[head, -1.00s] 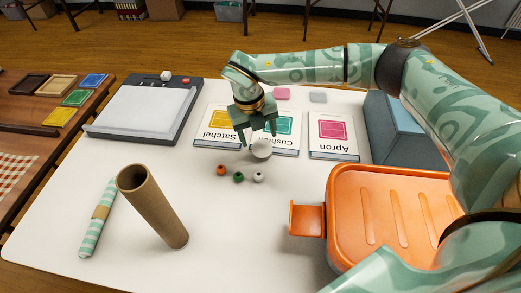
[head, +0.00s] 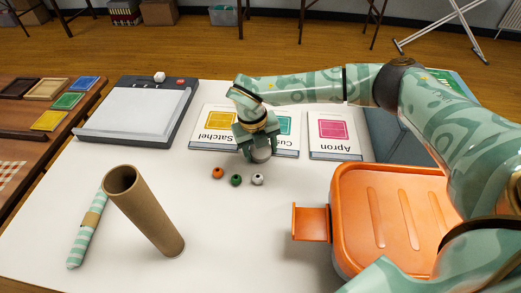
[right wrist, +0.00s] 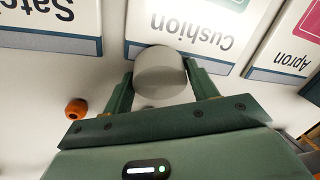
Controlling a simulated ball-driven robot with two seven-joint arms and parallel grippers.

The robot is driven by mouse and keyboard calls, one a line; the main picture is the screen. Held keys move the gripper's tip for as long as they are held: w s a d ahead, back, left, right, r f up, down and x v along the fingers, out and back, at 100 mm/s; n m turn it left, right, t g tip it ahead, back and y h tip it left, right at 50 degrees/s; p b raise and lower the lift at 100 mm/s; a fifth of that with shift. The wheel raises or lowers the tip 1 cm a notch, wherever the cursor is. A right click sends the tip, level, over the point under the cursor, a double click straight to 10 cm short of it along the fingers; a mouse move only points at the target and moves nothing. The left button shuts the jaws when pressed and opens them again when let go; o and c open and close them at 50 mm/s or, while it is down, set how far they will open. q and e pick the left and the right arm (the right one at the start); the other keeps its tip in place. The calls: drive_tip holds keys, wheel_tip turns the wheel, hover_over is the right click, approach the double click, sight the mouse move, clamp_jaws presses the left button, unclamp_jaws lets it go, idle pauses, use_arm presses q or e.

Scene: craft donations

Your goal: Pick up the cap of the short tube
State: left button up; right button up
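A pale grey, round cap (head: 261,156) is at the middle of the white table, in front of the Cushion card. It also shows large in the right wrist view (right wrist: 160,72). My right gripper (head: 260,148) points down over it, with one finger on each side; in the right wrist view (right wrist: 160,80) I see no gap between cap and fingers. Whether it rests on the table is hard to tell. A brown cardboard tube (head: 145,212) stands open-topped at the front left, with no cap on its top end. My left gripper is not in view.
Orange, green and white beads (head: 236,180) lie just in front of the gripper. The Satchel card (head: 213,128) and Apron card (head: 335,134) lie behind. An orange case (head: 390,215) is at right, a striped roll (head: 86,228) at left. The front middle is clear.

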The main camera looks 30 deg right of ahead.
sight(259, 150)
drive_tip(key=shift+c, duration=0.4)
drive_tip(key=r+p, duration=0.1)
drive_tip(key=r, duration=0.2)
drive_tip(key=r+p, duration=0.1)
drive_tip(key=shift+s+a+r+p, duration=0.1)
drive_tip(key=shift+a+r+p, duration=0.15)
drive_tip(key=shift+p, duration=0.1)
use_arm(q)
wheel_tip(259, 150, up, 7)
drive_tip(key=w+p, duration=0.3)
drive_tip(key=p, duration=0.2)
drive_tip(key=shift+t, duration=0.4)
use_arm(e)
drive_tip(key=s+a+r, duration=0.7)
drive_tip(key=a+r, duration=0.1)
drive_tip(key=a, duration=0.3)
drive_tip(key=shift+s+r, duration=0.25)
drive_tip(key=shift+s, duration=0.15)
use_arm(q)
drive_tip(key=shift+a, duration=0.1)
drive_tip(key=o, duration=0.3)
